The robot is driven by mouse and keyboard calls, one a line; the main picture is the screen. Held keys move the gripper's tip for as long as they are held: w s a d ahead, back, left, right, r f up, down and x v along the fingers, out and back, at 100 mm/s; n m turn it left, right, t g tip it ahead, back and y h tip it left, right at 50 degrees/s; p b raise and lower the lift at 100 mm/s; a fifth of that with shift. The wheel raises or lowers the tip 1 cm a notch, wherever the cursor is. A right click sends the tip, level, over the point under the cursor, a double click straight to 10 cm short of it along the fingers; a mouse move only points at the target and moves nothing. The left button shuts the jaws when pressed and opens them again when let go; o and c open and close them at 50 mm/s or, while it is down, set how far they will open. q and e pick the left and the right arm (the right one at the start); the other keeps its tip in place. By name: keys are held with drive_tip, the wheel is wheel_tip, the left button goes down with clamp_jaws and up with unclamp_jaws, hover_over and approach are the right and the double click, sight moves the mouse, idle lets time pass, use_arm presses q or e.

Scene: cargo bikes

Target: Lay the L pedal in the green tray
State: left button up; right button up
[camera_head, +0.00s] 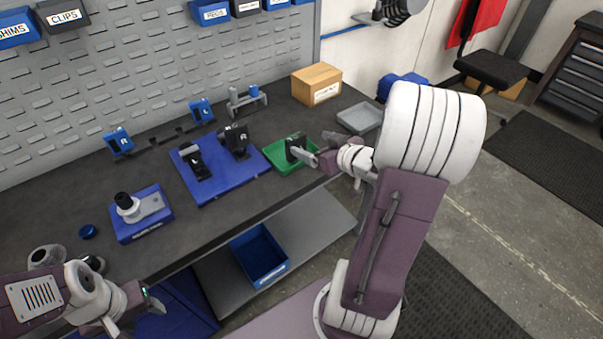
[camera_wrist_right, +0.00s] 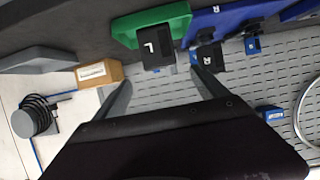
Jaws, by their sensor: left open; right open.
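A black block marked L, the L pedal (camera_wrist_right: 152,50), is at the green tray (camera_wrist_right: 125,30) in the right wrist view. In the head view a black block (camera_head: 294,145) stands in the green tray (camera_head: 283,163), partly hidden by my right gripper. My right gripper (camera_head: 312,160) is open beside it; its spread fingers (camera_wrist_right: 160,80) show in the wrist view with the L pedal ahead between them, apparently untouched. My left gripper (camera_head: 148,300) is open and empty at the bench's front edge, at the lower left.
A blue mat (camera_head: 217,180) left of the tray carries a black part marked R (camera_head: 235,138) and another black part (camera_head: 197,163). A blue block with a knob (camera_head: 141,215), a grey tray (camera_head: 360,118) and a cardboard box (camera_head: 317,84) stand on the bench. A blue bin (camera_head: 260,256) sits below.

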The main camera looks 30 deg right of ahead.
drive_tip(key=s+a+f+g+h, duration=0.1)
drive_tip(key=a+f+g, duration=0.1)
drive_tip(key=f, duration=0.1)
drive_tip(key=s+a+f+m+g, duration=0.1)
drive_tip(key=a+f+g, duration=0.1)
drive_tip(key=f, duration=0.1)
drive_tip(key=s+a+f+g+h, duration=0.1)
drive_tip(key=a+f+g, duration=0.1)
drive_tip(key=f, duration=0.1)
drive_tip(key=shift+g+h, duration=0.3)
drive_tip(key=shift+g, duration=0.1)
drive_tip(key=s+a+f+g+y, duration=0.1)
drive_tip(key=s+a+f+g, duration=0.2)
drive_tip(key=s+a, duration=0.7)
drive_tip(key=shift+s+a+g+y, duration=0.25)
drive_tip(key=shift+s+g+y, duration=0.15)
drive_tip(key=shift+g, duration=0.8)
wheel_tip(320, 180, up, 6)
drive_tip(key=p, duration=0.5)
drive_tip(key=shift+f+p, duration=0.25)
drive_tip(key=shift+p, duration=0.1)
